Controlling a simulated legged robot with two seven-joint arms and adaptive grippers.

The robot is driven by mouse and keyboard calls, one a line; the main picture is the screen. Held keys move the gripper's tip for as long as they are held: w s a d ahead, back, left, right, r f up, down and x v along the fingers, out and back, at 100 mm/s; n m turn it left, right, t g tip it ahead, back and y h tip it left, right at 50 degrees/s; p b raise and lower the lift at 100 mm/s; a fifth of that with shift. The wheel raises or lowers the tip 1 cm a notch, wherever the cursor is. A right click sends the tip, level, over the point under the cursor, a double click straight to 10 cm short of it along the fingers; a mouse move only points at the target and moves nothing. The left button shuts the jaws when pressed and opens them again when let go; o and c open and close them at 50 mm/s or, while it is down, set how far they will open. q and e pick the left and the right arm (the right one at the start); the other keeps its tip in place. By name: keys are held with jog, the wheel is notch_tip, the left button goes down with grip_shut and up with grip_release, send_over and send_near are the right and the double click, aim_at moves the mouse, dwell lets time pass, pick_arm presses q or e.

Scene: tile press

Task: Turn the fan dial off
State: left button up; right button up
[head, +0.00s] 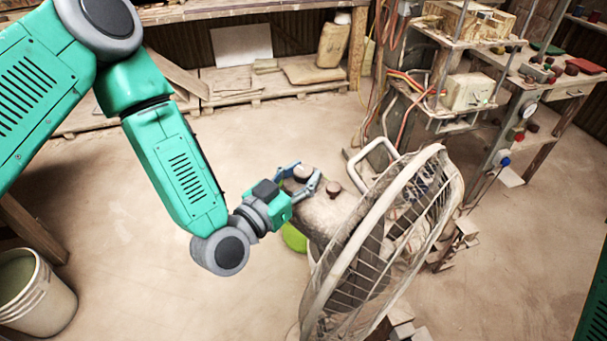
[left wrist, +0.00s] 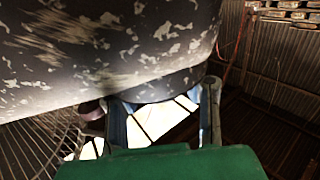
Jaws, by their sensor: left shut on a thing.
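The fan (head: 345,240) stands at the centre right of the head view, with a wire cage and a worn, paint-chipped motor housing. Two dark brown knobs sit on the housing: a fan dial (head: 302,172) and a second knob (head: 333,187) to its right. My left gripper (head: 306,180) has its blue-grey fingers on either side of the dial and is shut on it. In the left wrist view the chipped housing (left wrist: 100,50) fills the top, and the fingers (left wrist: 162,112) reach up to its underside edge. The dial's pointing direction cannot be made out. My right gripper is not in view.
A white bucket (head: 40,300) stands at the lower left. A workbench with machines and cables (head: 470,90) is at the upper right, and a wooden shelf (head: 270,85) is at the back. The floor left of the fan is mostly clear.

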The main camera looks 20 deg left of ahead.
pick_arm(q)
jog(key=shift+n+t+y, duration=0.3)
jog(key=shift+n+y, duration=0.3)
jog(key=shift+y, duration=0.3)
jog(key=shift+r, duration=0.1)
jog(key=o, duration=1.2)
jog(key=shift+o, duration=0.2)
jog(key=v, duration=1.2)
jog(key=shift+d, duration=0.1)
